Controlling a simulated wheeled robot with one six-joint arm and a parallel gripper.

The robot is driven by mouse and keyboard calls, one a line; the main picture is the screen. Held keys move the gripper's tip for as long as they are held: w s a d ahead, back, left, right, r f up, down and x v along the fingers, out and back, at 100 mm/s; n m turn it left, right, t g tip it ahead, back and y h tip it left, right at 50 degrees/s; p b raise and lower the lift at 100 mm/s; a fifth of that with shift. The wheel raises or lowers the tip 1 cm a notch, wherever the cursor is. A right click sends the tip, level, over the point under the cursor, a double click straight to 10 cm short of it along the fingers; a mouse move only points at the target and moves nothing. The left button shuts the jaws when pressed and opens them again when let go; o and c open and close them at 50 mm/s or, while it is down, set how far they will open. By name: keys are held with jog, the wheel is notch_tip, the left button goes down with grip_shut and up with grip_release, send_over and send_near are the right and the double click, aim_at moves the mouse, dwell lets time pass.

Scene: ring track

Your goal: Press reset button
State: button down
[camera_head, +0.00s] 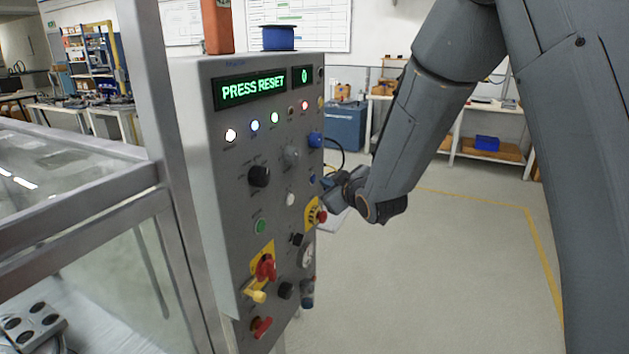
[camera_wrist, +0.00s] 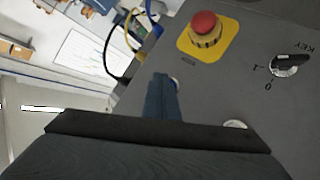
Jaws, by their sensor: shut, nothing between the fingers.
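A grey control panel (camera_head: 225,150) shows the lit text "PRESS RESET" on its display (camera_head: 250,88). Its face carries several knobs, lamps and buttons. No readable label tells me which one is the reset button. My gripper (camera_head: 328,186) is at the panel's right side, close to a small blue control (camera_head: 312,180). In the wrist view my gripper (camera_wrist: 163,82) is shut and empty, with its blue fingers together. Their tips partly hide a small pale round button (camera_wrist: 176,84) on the panel. I cannot tell whether they touch it.
A red mushroom button (camera_wrist: 204,24) on a yellow plate and a key switch (camera_wrist: 288,65) are near my fingertips. A pale round button (camera_wrist: 235,124) shows beside my gripper. A glass-sided metal-framed enclosure (camera_head: 75,215) stands left. The floor (camera_head: 450,270) at right is clear.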

jog(key=shift+w+a, duration=0.1)
jog(key=shift+a, duration=0.05)
jog(key=shift+a, duration=0.25)
jog(key=shift+w+a+b, duration=0.2)
jog(key=shift+a+b, duration=0.15)
jog(key=shift+a, duration=0.05)
dwell(0.9)
jog(key=shift+d, duration=0.15)
jog(key=shift+s+d, duration=0.3)
jog(key=shift+d, duration=0.35)
jog(key=shift+s+d, duration=0.3)
jog(key=shift+d, duration=0.5)
jog(key=shift+s+d, duration=0.25)
jog(key=shift+d, duration=0.5)
jog(key=shift+s+d, duration=0.3)
jog(key=shift+d, duration=0.5)
jog(key=shift+d, duration=0.1)
